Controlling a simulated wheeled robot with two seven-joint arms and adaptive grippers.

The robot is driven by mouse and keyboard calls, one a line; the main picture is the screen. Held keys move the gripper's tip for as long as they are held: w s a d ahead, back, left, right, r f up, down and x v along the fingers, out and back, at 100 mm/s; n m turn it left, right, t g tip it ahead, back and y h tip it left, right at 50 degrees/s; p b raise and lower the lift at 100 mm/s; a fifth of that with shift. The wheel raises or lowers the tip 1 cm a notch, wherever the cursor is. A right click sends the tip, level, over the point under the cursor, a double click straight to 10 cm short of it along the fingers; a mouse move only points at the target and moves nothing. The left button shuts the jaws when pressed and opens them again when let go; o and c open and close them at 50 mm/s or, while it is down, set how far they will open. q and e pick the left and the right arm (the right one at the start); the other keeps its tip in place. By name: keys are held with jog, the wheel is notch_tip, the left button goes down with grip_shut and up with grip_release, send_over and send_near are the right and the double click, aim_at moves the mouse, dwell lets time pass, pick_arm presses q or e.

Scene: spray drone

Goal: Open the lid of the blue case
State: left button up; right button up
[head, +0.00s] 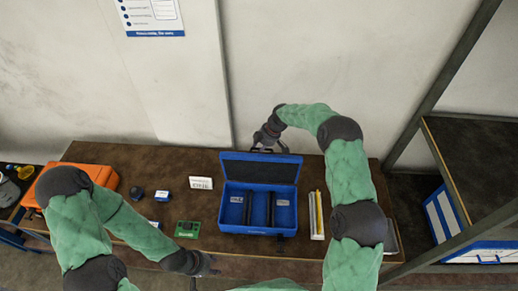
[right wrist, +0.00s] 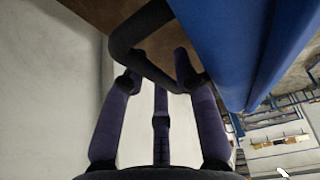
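The blue case (head: 258,229) stands on the brown workbench with its lid (head: 261,168) raised upright at the back, showing a dark inner face. Dark dividers and small labelled items show inside. My right gripper (head: 265,148) is behind the lid's top edge. In the right wrist view its dark fingers (right wrist: 157,72) are spread apart, close to a dark curved handle (right wrist: 152,62) beside the lid's blue outer side (right wrist: 225,45). I cannot tell whether they touch the handle. My left gripper (head: 207,267) is low at the bench's front edge, away from the case; its fingers are unclear.
An orange case (head: 98,174) lies at the bench's left. The wall is close behind.

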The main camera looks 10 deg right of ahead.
jog(key=v, duration=1.2)
jog(key=shift+f, duration=0.1)
